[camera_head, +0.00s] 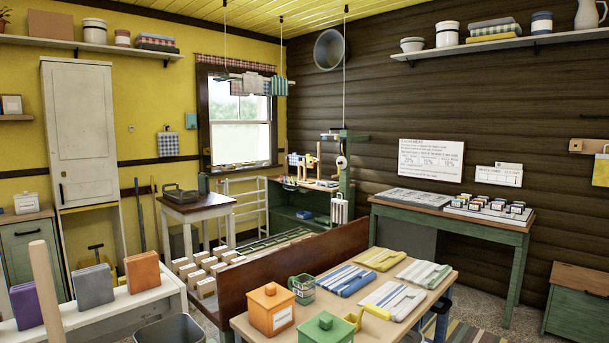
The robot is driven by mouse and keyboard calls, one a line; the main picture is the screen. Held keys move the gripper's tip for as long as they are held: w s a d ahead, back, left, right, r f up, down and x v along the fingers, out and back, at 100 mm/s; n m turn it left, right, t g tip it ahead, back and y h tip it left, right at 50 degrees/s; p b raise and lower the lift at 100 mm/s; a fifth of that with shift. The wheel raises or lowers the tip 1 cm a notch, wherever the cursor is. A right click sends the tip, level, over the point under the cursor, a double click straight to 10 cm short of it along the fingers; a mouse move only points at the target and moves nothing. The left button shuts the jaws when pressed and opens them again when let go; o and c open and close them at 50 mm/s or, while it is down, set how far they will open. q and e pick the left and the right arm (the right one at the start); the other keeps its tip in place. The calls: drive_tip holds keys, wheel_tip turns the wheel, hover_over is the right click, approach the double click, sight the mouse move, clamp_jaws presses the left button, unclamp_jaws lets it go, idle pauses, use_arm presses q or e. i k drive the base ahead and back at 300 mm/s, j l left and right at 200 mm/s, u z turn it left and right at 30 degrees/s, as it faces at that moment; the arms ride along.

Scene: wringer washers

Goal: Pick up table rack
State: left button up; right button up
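A dark grey, low rack-like holder (180,195) with a raised handle sits on a small wooden-topped table (202,211) left of the window. A white slatted rack (243,210) stands on the floor just right of that table. I cannot tell for sure which of these is the table rack. Neither of my grippers is in view, and nothing is seen touching either rack.
A near table (350,326) holds an orange box (271,309), a green box (326,329), a cup and several folded cloths. A dark red-brown bench back (291,262) and rows of pale blocks (206,287) lie between me and the small table. A green table (450,224) stands at right.

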sight(299, 162)
drive_tip(key=i+l+z, duration=0.45)
drive_tip(key=l, duration=0.15)
drive_tip(key=i+l+z, duration=0.85)
drive_tip(key=i+z, duration=0.35)
drive_tip(key=i, duration=1.8)
drive_tip(key=i+u, duration=0.25)
drive_tip(key=i, duration=0.25)
drive_tip(key=i+u, duration=0.25)
drive_tip(key=i, duration=0.2)
drive_tip(key=i+l+u, duration=0.25)
drive_tip(key=i, duration=0.25)
drive_tip(key=i+l+u, duration=0.1)
drive_tip(key=i+u, duration=0.15)
drive_tip(key=i, duration=0.2)
drive_tip(key=i+j+u, duration=0.25)
drive_tip(key=u, duration=0.2)
drive_tip(key=i+j+u, duration=0.1)
drive_tip(key=i+u, duration=0.85)
drive_tip(key=i+l+u, duration=0.2)
drive_tip(key=i+u, duration=0.4)
drive_tip(key=i, duration=2)
